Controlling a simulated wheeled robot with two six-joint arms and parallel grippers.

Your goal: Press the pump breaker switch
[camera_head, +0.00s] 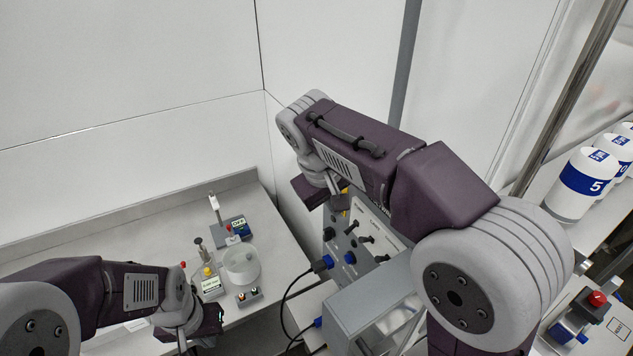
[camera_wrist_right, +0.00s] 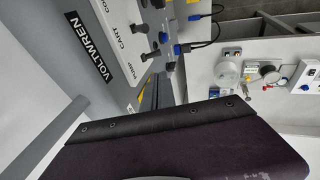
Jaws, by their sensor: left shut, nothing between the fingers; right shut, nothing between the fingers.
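The breaker panel is a light grey face on a grey cabinet (camera_head: 372,302). In the right wrist view it carries black toggle switches and labels reading PUMP, CART and a cut-off third word. The pump switch (camera_wrist_right: 150,54) appears to be the black toggle beside the PUMP label (camera_wrist_right: 127,73). My right gripper (camera_head: 322,190) is shut and empty, over the panel's far upper end; my arm hides part of the panel. A dark purple part of it fills the lower wrist view, apart from the toggles. My left gripper (camera_head: 207,328) is shut and empty near the white bench.
The white bench (camera_head: 135,253) holds a clear round vessel (camera_head: 241,264) and small instruments. Blue plugs (camera_head: 327,263) with black cables stick out from the cabinet. White bottles (camera_head: 578,183) stand on a right-hand shelf, above a red button (camera_head: 597,299). A metal post (camera_head: 570,95) rises there.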

